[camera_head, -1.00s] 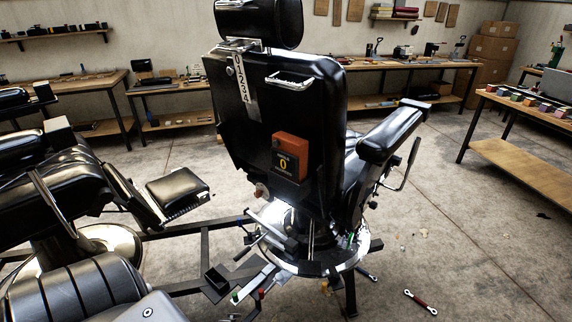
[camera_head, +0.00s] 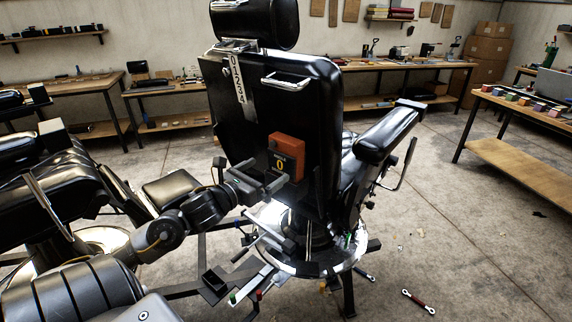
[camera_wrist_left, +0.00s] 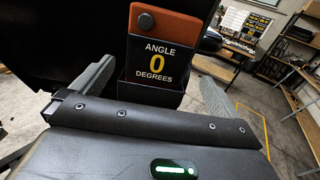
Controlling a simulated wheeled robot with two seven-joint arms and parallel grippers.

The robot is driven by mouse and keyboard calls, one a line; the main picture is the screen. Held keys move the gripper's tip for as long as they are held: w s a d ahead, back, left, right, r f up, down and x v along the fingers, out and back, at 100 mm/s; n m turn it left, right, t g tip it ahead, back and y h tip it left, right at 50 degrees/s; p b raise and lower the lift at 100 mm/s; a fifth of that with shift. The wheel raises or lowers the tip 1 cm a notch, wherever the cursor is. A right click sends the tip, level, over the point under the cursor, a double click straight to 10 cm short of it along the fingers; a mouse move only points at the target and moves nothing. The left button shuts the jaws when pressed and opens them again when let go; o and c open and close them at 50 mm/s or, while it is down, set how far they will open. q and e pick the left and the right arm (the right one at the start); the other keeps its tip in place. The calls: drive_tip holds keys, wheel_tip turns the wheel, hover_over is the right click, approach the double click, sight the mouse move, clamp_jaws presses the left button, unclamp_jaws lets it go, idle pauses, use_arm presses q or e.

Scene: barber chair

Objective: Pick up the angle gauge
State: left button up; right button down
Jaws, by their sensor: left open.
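The angle gauge (camera_head: 287,143) is an orange block on the back of the black barber chair (camera_head: 323,90). My left gripper (camera_head: 270,174) is open, just below and left of the gauge in the head view. In the left wrist view its two fingers (camera_wrist_left: 155,88) stand apart on either side of the holder. I cannot tell whether they touch it. My right gripper is not in view.
A chrome handle (camera_head: 287,83) and a numbered scale strip (camera_head: 239,77) are above the gauge on the backrest. Another black chair (camera_head: 45,200) stands at the left. A wrench (camera_head: 419,300) lies on the floor. Workbenches (camera_head: 400,66) line the back wall.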

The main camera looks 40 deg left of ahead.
sight(282, 159)
use_arm(q)
drive_tip(key=w+p, duration=0.1)
drive_tip(key=w, duration=0.3)
drive_tip(key=shift+a+r, duration=0.1)
drive_tip(key=shift+w, duration=0.4)
drive_tip(key=shift+w+p, duration=0.15)
drive_tip(key=shift+p, duration=0.3)
drive_tip(key=w+p, duration=0.3)
drive_tip(key=w, duration=0.1)
drive_tip(key=shift+w, duration=0.5)
drive_tip(key=c, duration=0.8)
drive_tip(key=shift+o, duration=0.2)
